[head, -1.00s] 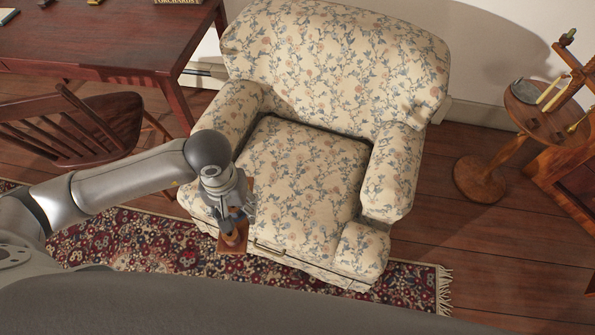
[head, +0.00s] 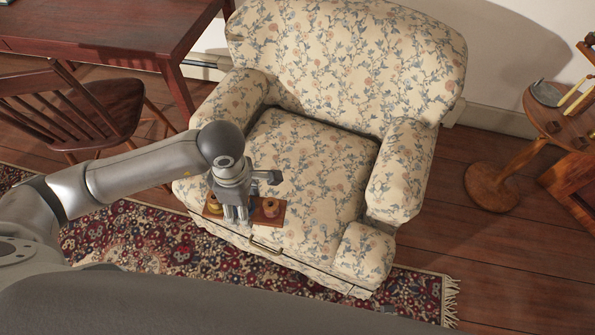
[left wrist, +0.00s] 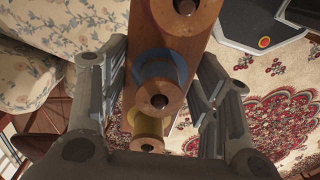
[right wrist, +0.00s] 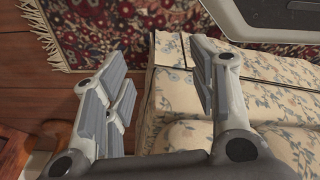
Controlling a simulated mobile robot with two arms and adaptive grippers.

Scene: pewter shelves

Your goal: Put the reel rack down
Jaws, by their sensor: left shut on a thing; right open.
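The reel rack (head: 279,219) is a narrow wooden board with thread reels standing on it. In the head view it is at the front edge of the armchair seat, below my left gripper (head: 236,214). In the left wrist view the rack (left wrist: 200,48) runs between the fingers of my left gripper (left wrist: 165,85), with a blue reel (left wrist: 158,78) in the middle and a yellowish reel (left wrist: 148,130) nearer. The gripper is shut on the rack. I cannot tell whether the rack touches the seat. My right gripper (right wrist: 160,95) is open and empty, seen only in its own wrist view.
The floral armchair (head: 310,165) has a broad clear seat. A wooden chair (head: 85,105) and desk (head: 120,30) stand at the left. A small round table (head: 545,115) with items stands at the right. A patterned rug (head: 130,245) lies in front.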

